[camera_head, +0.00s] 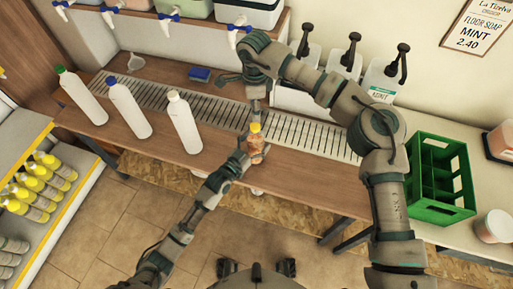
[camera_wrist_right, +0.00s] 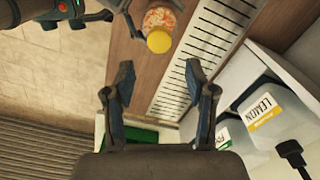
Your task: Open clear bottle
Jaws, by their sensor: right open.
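The clear bottle (camera_head: 257,143) has orange contents and a yellow cap (camera_head: 255,127). It stands near the front edge of the wooden counter. My left gripper (camera_head: 245,152) is at its left side, its fingers closed about the body. The bottle (camera_wrist_right: 163,17) and its yellow cap (camera_wrist_right: 159,40) also show at the top of the right wrist view, with part of my left arm beside them. My right gripper (camera_head: 256,104) points down above and behind the cap. In its wrist view the fingers (camera_wrist_right: 158,82) are apart with nothing between them.
A blue sponge (camera_head: 200,74) lies behind. Pump jugs (camera_head: 382,82) and a green crate (camera_head: 440,178) are to the right. A slotted drain (camera_head: 310,136) runs along the counter.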

